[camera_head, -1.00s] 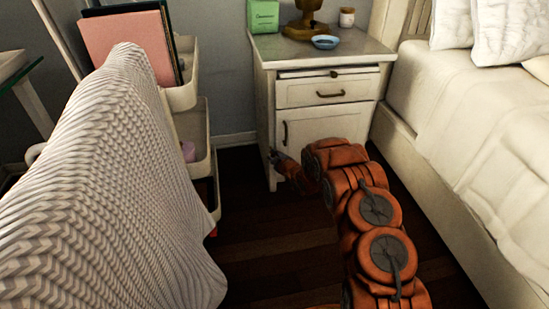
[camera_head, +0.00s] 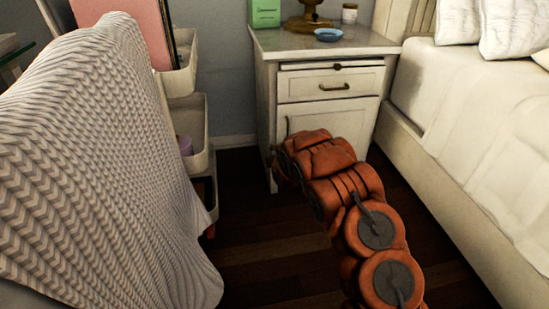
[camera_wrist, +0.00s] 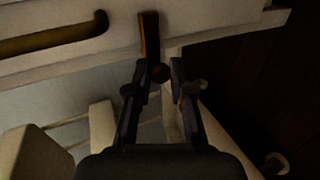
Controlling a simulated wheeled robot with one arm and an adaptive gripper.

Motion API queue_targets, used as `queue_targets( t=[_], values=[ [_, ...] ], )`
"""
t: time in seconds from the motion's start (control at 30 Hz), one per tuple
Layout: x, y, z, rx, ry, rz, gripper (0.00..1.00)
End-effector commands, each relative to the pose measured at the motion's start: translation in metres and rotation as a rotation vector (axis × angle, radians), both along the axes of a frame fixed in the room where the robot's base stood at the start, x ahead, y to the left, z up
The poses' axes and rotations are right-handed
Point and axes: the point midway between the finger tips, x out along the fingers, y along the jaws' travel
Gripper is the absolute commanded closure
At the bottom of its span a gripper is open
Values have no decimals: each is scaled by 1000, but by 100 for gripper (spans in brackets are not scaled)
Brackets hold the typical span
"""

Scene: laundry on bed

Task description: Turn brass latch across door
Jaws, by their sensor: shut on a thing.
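The white nightstand (camera_head: 264,95) stands against the wall, with its lower door (camera_head: 300,118) largely behind my arm in the head view. In the wrist view, the brass latch (camera_wrist: 149,36) is a narrow strip on the white door edge, its near end between my fingers. My gripper (camera_wrist: 158,75) is shut on the latch, with one finger on each side. In the head view my arm hides the latch and my fingertips.
A draped knit blanket (camera_head: 95,160) fills the left side, beside a white tiered cart (camera_head: 190,125). The bed (camera_head: 490,110) bounds the right. Dark floor (camera_head: 260,255) is open between them. A lamp base, blue bowl (camera_head: 328,35) and green box (camera_head: 264,13) are on the nightstand.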

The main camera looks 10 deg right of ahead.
Motion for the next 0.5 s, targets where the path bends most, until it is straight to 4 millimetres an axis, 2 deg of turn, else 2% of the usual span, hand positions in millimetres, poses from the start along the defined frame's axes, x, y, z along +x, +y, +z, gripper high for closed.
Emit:
queue_targets(
  t=[0.47,0.5],
  values=[
    [2,4,2,-17,-6,7,100],
    [2,4,2,-17,-6,7,78]
  ],
)
